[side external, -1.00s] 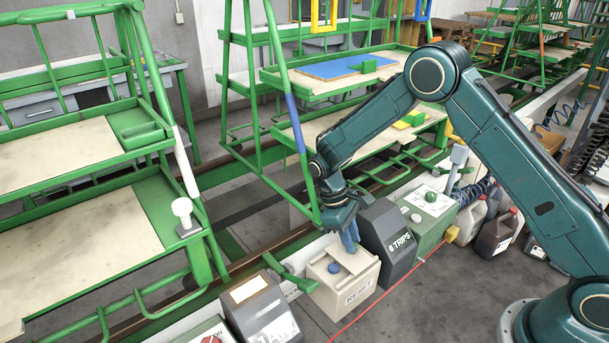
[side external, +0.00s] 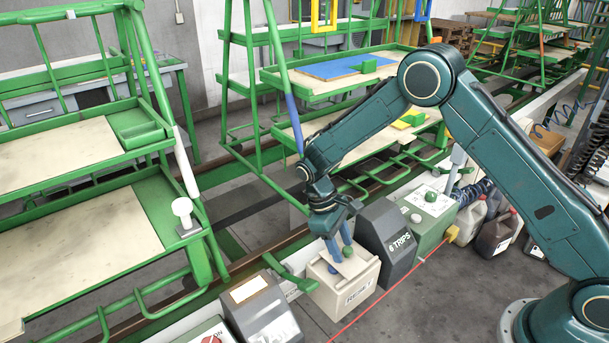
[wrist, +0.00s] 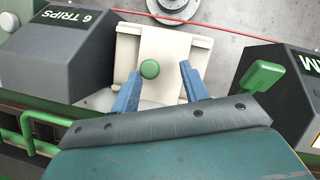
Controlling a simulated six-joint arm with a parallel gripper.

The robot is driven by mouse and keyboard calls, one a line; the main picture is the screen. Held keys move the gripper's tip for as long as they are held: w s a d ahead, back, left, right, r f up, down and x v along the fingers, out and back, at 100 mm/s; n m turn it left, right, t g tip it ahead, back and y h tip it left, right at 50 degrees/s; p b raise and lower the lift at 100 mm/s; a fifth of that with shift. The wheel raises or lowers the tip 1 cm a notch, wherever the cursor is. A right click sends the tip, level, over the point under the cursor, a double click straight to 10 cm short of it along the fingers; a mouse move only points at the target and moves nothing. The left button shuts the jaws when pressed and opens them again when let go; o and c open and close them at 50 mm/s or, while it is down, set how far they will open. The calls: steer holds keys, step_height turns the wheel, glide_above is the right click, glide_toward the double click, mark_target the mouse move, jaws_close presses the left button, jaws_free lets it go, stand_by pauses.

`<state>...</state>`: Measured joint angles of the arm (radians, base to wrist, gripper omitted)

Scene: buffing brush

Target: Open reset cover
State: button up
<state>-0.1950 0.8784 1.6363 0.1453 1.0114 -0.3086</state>
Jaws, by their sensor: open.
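The cream reset box (side external: 345,296) stands in the row of control boxes, its front label partly readable. In the wrist view, its pale cover (wrist: 165,45) carries a round green knob (wrist: 149,69). In the side view, a pale plate with the green knob (side external: 347,252) looks tilted above the box top; its exact angle is hard to tell. My gripper (side external: 341,254) is open over the box. In the wrist view, the blue fingers of my gripper (wrist: 160,70) lie either side of the knob, nearer on the left, with a visible gap on the right.
A dark grey "6 TRIPS" box (side external: 385,232) stands close on the right, and another dark box (side external: 258,305) on the left. A green lever (side external: 290,275) sits beside the reset box. Green racks stand behind. The floor in front is clear except for a red line.

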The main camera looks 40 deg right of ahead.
steer(key=d+v, duration=0.1)
steer(key=v, duration=1.3)
steer(key=s+d+r+m+t, duration=0.1)
steer(key=s+d+r+t, duration=0.1)
steer(key=s+r, duration=0.4)
steer(key=s+d+r+m+t+y, duration=0.1)
steer(key=s+d+r+t, duration=0.1)
steer(key=s+r, duration=0.4)
steer(key=shift+d+r+t, duration=0.3)
steer(key=shift+r, duration=1.7)
steer(key=shift+s, duration=0.15)
steer(key=c, duration=0.6)
steer(key=shift+w+a+f, duration=0.15)
steer(key=shift+w+f, duration=0.05)
steer(key=c, duration=0.4)
steer(key=shift+w+a+f, duration=0.15)
steer(key=shift+w+f, duration=0.05)
steer(key=shift+w, duration=0.05)
steer(key=n+g+h, duration=0.1)
steer(key=n, duration=0.4)
glide_above(332, 261)
step_height(332, 261, down, 8)
steer(key=w+a+f+n+g+h, duration=0.1)
steer(key=w+a+f+n, duration=0.2)
steer(key=f, duration=0.6)
steer(key=shift+w+a+f+n, duration=0.2)
steer(key=shift+a+n, duration=0.8)
steer(key=shift+a, duration=0.05)
